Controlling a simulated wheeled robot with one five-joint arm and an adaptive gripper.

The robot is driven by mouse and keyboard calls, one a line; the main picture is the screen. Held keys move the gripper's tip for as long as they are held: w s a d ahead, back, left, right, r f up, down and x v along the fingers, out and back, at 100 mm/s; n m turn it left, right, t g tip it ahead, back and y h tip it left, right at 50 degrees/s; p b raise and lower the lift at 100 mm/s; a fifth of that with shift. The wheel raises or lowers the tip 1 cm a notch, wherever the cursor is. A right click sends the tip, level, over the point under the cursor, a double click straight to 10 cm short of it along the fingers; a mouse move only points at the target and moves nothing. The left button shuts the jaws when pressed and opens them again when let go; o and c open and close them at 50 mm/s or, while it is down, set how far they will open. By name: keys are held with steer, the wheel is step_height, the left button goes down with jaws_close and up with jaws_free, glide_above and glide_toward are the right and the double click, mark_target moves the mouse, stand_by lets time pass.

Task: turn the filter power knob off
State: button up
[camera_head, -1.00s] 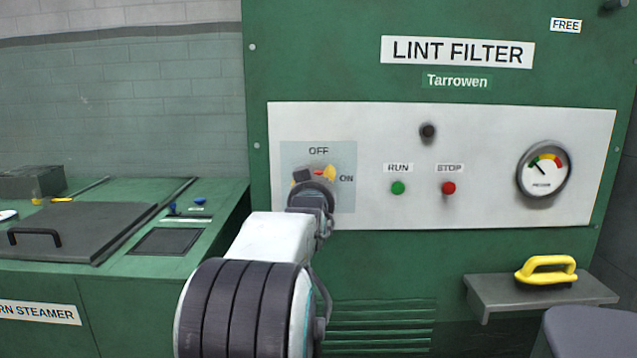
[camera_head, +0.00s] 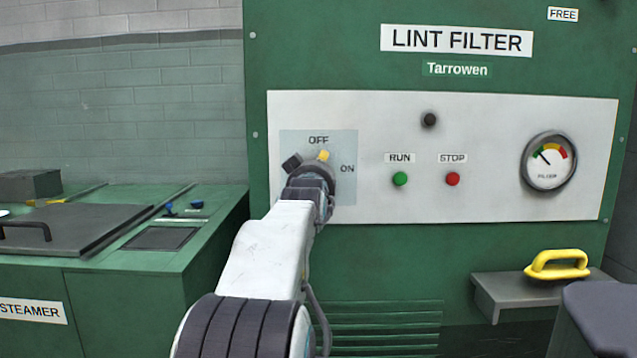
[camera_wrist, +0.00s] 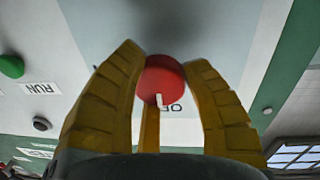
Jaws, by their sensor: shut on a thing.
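The filter power knob (camera_wrist: 160,82) is red with a white mark and shows between my gripper's yellow fingers in the wrist view. Its white mark points toward the upside-down OFF label (camera_wrist: 173,107), which it partly covers. My gripper (camera_wrist: 163,65) is shut on the knob, with a finger along each side. In the head view my gripper (camera_head: 307,160) is at the pale knob plate (camera_head: 345,145), and it hides the knob. The OFF label (camera_head: 318,140) is above my gripper and the ON label (camera_head: 347,169) is to its right.
Right of the knob plate are the green RUN button (camera_head: 400,179), the red STOP button (camera_head: 452,179) and a round gauge (camera_head: 548,161). A shelf (camera_head: 520,290) with a yellow handle (camera_head: 557,264) juts out at lower right. A green steamer (camera_head: 150,258) stands at left.

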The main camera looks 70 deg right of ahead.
steer(key=shift+r, duration=0.15)
steer(key=o, duration=1.2)
steer(key=shift+w, duration=0.1)
steer(key=shift+a, duration=0.1)
steer(key=v, duration=1.1)
steer(key=shift+a, duration=0.4)
